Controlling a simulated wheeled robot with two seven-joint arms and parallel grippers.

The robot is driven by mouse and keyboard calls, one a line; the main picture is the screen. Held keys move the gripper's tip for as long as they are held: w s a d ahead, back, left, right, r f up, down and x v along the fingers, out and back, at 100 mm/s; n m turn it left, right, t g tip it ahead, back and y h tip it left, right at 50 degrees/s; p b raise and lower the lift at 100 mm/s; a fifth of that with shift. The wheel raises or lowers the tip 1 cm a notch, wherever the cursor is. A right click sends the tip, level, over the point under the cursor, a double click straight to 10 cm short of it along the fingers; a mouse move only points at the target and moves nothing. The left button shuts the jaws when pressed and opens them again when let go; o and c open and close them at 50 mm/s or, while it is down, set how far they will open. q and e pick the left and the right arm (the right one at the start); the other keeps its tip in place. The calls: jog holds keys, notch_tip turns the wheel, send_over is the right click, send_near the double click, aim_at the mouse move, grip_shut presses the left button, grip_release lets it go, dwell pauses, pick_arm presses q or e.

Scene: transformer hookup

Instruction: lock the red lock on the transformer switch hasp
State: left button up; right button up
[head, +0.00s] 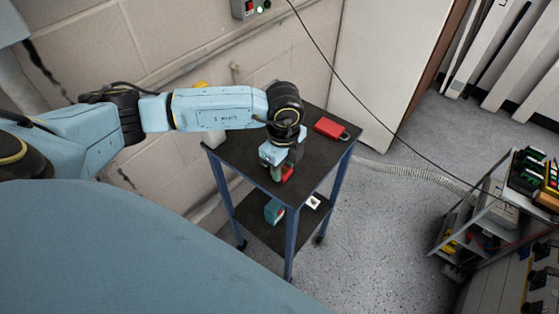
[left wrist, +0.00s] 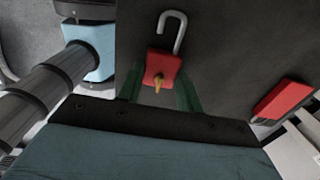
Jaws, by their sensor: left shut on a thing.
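The red lock (left wrist: 163,68) shows in the left wrist view with its grey open-looking shackle pointing away and a brass key in its near face. My left gripper (left wrist: 160,93) is shut on it, with a green finger on each side of the body. In the head view the gripper (head: 276,172) points down just over the front part of the dark cart top, with the red lock (head: 287,174) at its fingers. I cannot tell whether the lock touches the cart top. My right gripper is not in view. I see no transformer switch hasp.
Another red object with a black end (head: 331,128) lies on the cart top (head: 237,153); it also shows in the left wrist view (left wrist: 283,99). A teal item (head: 274,210) is on the lower shelf. A loaded shelf unit (head: 492,207) stands right. The floor between is mostly clear.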

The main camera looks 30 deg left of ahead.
pick_arm(q)
jog(key=shift+r+p, duration=2.45)
jog(key=shift+r, duration=0.55)
